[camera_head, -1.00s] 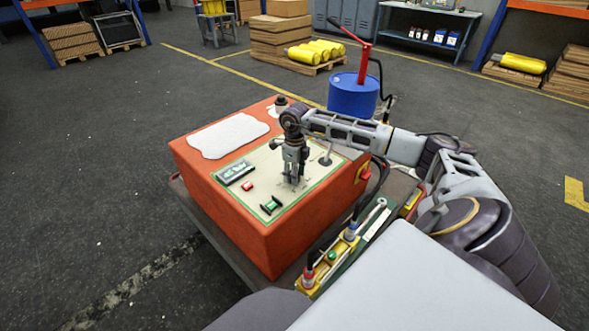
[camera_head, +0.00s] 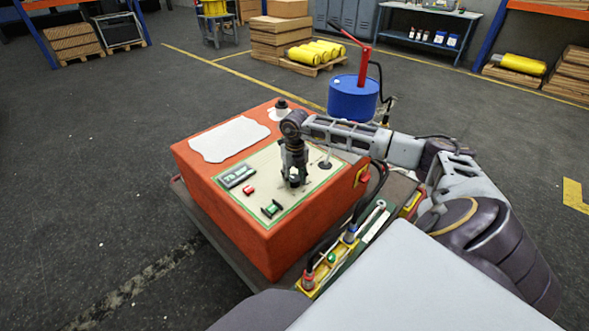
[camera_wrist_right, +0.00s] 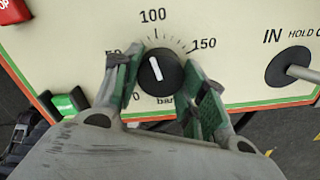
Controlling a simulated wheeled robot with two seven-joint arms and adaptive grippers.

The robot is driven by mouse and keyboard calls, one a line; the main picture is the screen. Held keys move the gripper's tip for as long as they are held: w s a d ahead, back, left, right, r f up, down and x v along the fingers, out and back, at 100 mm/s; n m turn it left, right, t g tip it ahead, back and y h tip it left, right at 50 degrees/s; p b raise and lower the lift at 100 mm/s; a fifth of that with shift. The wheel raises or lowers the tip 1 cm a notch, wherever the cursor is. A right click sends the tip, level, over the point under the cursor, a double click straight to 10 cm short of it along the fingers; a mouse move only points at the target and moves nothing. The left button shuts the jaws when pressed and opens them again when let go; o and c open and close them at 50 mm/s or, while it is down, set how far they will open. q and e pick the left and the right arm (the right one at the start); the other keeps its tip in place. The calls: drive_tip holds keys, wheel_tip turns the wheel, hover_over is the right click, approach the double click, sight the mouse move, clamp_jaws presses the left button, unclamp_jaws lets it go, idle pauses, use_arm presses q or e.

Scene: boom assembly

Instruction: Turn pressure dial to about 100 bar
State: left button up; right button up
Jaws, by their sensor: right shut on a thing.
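The pressure dial (camera_wrist_right: 166,83) is a round black knob with a white pointer line, on the cream panel of the orange console (camera_head: 190,170). In the right wrist view its pointer aims up and slightly left, between 50 and 100 and closer to 100. My right gripper (camera_wrist_right: 160,78) is shut on the knob, one green-padded finger on each side. A small display (camera_head: 237,176) on the panel shows digits too blurred to read surely. My left gripper is not in view.
A lever (camera_head: 325,162) stands right of the dial, and in the wrist view a lever (camera_wrist_right: 290,67) sits by "IN HOLD". A red button (camera_head: 249,189) and a green switch (camera_head: 272,209) lie left of and below the dial. A blue drum (camera_head: 353,98) stands behind.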

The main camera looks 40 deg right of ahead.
sight(294, 178)
drive_tip(key=shift+w+r+m, duration=0.1)
drive_tip(key=shift+m, duration=1)
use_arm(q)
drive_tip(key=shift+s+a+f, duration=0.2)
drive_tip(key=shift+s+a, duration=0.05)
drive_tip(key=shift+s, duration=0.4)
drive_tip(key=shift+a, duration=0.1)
use_arm(e)
drive_tip(key=o, duration=1)
drive_tip(key=shift+o, duration=0.2)
wheel_tip(294, 178, up, 12)
